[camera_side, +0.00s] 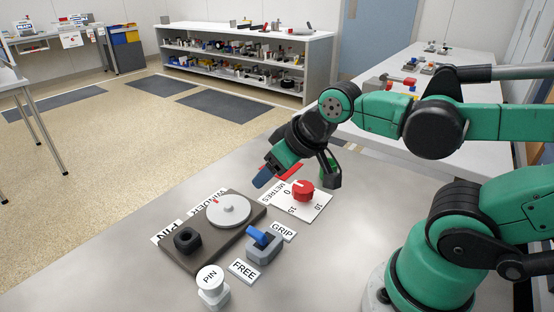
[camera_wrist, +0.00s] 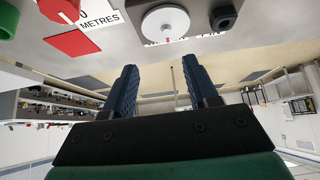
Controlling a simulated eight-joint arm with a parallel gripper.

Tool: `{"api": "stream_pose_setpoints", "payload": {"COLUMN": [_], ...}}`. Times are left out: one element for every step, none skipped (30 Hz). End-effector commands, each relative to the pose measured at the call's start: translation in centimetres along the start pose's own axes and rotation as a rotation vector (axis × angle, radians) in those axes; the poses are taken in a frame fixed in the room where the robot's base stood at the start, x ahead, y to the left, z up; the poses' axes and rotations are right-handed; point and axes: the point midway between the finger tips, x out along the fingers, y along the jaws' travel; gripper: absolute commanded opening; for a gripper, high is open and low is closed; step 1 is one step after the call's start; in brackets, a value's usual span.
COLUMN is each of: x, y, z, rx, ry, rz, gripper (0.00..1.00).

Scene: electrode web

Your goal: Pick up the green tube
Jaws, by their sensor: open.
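A green piece that looks like the green tube (camera_wrist: 6,20) shows at the top left corner of the wrist view, cut off by the frame edge. In the side view a bit of green (camera_side: 322,164) shows beside my right dark finger, mostly hidden. My gripper (camera_side: 297,174) is open above the bench, its fingers spread and nothing visible between them. In the wrist view the two blue finger pads (camera_wrist: 160,72) stand apart, and the green piece lies well to their left.
A red knob (camera_side: 303,189) on a white METRES dial card stands below my gripper. A red flat piece (camera_wrist: 73,43) lies beside it. A brown board (camera_side: 205,250) carries a white disc (camera_side: 229,209) and black nut. A blue-levered clamp (camera_side: 262,242) and white PIN post (camera_side: 212,288) stand in front.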

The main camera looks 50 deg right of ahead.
Motion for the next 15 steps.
{"api": "stream_pose_setpoints", "payload": {"x": [0.00,0.00,0.00,0.00,0.00,0.00,0.00,0.00,0.00,0.00,0.00,0.00,0.00,0.00,0.02], "y": [0.00,0.00,0.00,0.00,0.00,0.00,0.00,0.00,0.00,0.00,0.00,0.00,0.00,0.01,0.06], "z": [0.00,0.00,0.00,0.00,0.00,0.00,0.00,0.00,0.00,0.00,0.00,0.00,0.00,0.00,-0.03], "rx": [0.000,0.000,0.000,0.000,0.000,0.000,0.000,0.000,0.000,0.000,0.000,0.000,0.000,-0.001,-0.006], "ry": [0.000,0.000,0.000,0.000,0.000,0.000,0.000,0.000,0.000,0.000,0.000,0.000,0.000,0.000,-0.003], "rz": [0.000,0.000,0.000,0.000,0.000,0.000,0.000,0.000,0.000,0.000,0.000,0.000,0.000,0.000,0.003], "gripper": [0.53,0.61,0.73,0.81,0.90,0.99,0.99,0.99,0.99,0.99,0.99,0.99,0.99,0.99,0.99]}}
